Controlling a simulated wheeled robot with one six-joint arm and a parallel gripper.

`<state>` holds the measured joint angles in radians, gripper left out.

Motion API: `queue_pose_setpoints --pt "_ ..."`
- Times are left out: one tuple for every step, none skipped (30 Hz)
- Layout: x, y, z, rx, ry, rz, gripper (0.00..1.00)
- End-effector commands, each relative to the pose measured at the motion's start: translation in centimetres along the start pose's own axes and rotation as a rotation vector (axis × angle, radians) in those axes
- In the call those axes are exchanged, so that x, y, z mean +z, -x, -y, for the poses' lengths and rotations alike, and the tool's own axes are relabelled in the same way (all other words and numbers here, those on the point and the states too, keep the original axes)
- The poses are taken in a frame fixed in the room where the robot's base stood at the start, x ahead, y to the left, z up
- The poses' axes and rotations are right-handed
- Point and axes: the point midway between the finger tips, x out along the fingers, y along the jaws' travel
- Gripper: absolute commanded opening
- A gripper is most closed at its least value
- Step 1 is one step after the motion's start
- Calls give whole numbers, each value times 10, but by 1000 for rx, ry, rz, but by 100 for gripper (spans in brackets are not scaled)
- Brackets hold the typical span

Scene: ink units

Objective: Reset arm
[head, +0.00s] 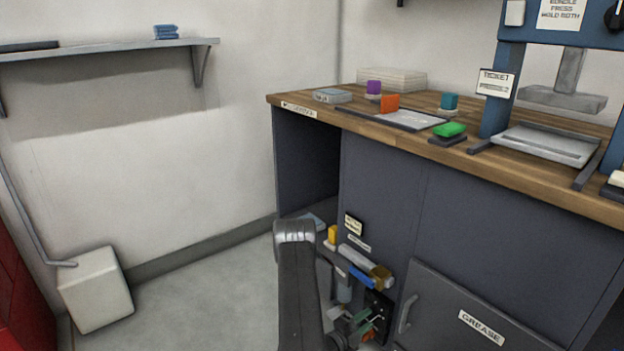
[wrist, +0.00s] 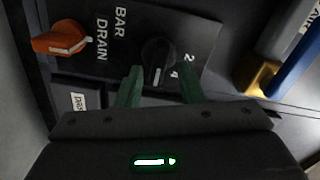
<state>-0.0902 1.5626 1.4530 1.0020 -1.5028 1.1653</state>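In the wrist view my gripper (wrist: 160,84) has its two green fingers apart, with nothing held between them. A black round knob (wrist: 157,62) with a pale mark lies ahead, between the fingertips; I cannot tell whether they touch it. The knob sits on a dark panel with "BAR" and "DRAIN" lettering and the numbers 2 and 4. In the head view my gripper (head: 362,324) is low at the front of the workbench, close to the black panel (head: 379,308). My arm (head: 298,285) partly blocks that area.
An orange handle (wrist: 62,38) is left of the knob. A blue bar and brass fitting (wrist: 258,76) are at right. The grey cabinet door (head: 470,310) marked "GREASE" has a handle near my gripper. The wooden worktop (head: 350,130) is above.

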Motion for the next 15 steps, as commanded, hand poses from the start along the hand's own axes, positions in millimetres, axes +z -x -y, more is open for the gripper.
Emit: queue_pose_setpoints --pt "0 0 1 0 37 0 35" --pt "0 0 1 0 62 0 35" --pt "0 0 1 0 95 0 35" --pt "0 0 2 0 119 0 35" --pt "0 0 2 0 143 0 35" --pt "0 0 2 0 176 0 35" --pt "0 0 2 0 200 0 35" --pt "0 0 2 0 224 0 35" --pt "0 0 3 0 256 0 35" --pt "1 0 3 0 281 0 35" --pt "1 0 3 0 306 0 35" --pt "1 0 4 0 338 0 35" --pt "1 0 4 0 362 0 35" --pt "1 0 4 0 386 0 35" --pt "1 0 4 0 418 0 35"
